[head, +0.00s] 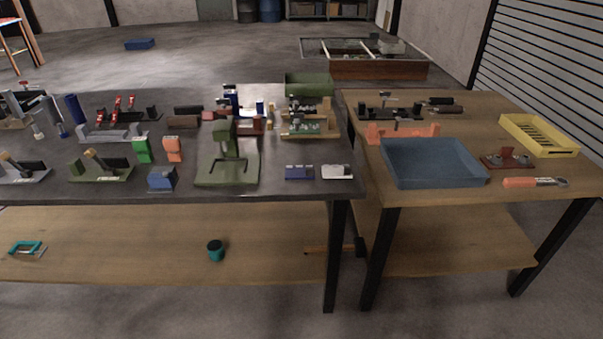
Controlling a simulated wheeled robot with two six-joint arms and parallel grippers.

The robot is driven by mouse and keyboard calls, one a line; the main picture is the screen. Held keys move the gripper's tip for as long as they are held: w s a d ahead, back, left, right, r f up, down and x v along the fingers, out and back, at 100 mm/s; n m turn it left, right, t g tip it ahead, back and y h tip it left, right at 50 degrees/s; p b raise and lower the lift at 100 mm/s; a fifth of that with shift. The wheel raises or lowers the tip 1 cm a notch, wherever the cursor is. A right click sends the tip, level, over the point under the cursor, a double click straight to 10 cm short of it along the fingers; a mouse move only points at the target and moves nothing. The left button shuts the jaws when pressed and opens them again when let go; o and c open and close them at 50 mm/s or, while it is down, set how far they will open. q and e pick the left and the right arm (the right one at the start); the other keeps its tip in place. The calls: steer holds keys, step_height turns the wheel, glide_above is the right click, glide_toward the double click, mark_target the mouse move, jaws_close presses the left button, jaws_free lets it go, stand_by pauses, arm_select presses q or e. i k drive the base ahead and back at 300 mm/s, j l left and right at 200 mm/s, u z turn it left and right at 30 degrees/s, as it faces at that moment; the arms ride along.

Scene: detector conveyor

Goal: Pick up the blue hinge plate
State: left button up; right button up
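A flat dark blue plate (299,172) lies near the front edge of the dark table, right of a green press-like stand. It looks like the blue hinge plate, but its hinge details are too small to tell. A similar white and grey plate (337,172) lies just to its right, close to the table's right corner. A blue block-shaped piece (161,179) stands further left at the front edge. Neither of my grippers shows in the head view.
The green stand (228,172) rises left of the blue plate. A green-based fixture (309,128) stands behind it. A wooden table at the right holds a blue tray (432,163) and a yellow slotted tray (540,135). Bare table top surrounds the blue plate's front.

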mark_target(292, 172)
steer(key=i+l, duration=0.15)
steer(key=l, duration=0.2)
steer(key=i+l, duration=0.15)
steer(key=l, duration=0.2)
steer(key=i+l, duration=0.15)
steer(key=l, duration=0.2)
steer(key=i+l+u, duration=0.1)
steer(key=l, duration=0.2)
steer(key=i, duration=0.05)
